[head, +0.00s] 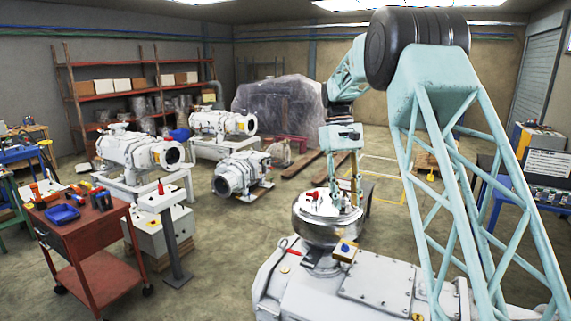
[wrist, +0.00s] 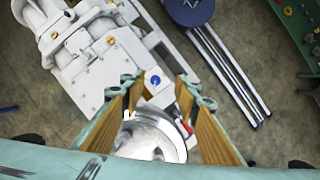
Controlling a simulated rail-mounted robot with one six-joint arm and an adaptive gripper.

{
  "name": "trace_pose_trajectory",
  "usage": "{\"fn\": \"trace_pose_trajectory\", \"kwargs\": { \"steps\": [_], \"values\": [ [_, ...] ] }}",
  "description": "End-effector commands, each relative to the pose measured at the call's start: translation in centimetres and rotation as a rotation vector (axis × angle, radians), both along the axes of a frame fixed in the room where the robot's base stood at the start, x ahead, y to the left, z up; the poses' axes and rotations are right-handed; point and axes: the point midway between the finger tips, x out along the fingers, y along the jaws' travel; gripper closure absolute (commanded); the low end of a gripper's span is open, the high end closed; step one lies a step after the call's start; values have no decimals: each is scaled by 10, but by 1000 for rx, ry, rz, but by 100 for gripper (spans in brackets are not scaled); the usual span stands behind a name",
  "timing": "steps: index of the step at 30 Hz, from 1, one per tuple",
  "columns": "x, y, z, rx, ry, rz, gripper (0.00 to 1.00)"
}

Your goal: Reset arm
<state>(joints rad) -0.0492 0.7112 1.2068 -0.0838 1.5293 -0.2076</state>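My gripper (head: 346,190) hangs from my pale-blue lattice arm, pointing down over a round polished metal vessel (head: 325,232) with a flat top. In the wrist view, the two tan fingers of my gripper (wrist: 158,95) stand wide apart, with the shiny vessel (wrist: 148,142) showing between and beyond them. I see nothing clasped between them. A small red part (head: 316,195) is on the vessel's top. Whether the fingertips touch the vessel cannot be told.
A red tool cart (head: 90,222) stands at the left front. Several white screw pumps (head: 240,172) stand behind it, with red shelving (head: 105,62) at the back. A blue workbench (head: 490,200) is at the right. Open concrete floor (head: 215,265) lies left of the vessel.

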Motion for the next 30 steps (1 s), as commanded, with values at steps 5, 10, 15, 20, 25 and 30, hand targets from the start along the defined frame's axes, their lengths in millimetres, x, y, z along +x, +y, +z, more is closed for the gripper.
{"fn": "trace_pose_trajectory", "kwargs": {
  "steps": [5, 10, 15, 20, 25, 30],
  "values": [
    [-21, -2, 18, 3, -32, -10, 71],
    [-41, -3, 34, 6, -61, -21, 71],
    [-62, -4, 48, 9, -90, -31, 71],
    [-83, -6, 61, 12, -118, -41, 71],
    [-107, -7, 72, 16, -147, -52, 71],
    [-131, -8, 81, 20, -176, -64, 71]
  ]
}}
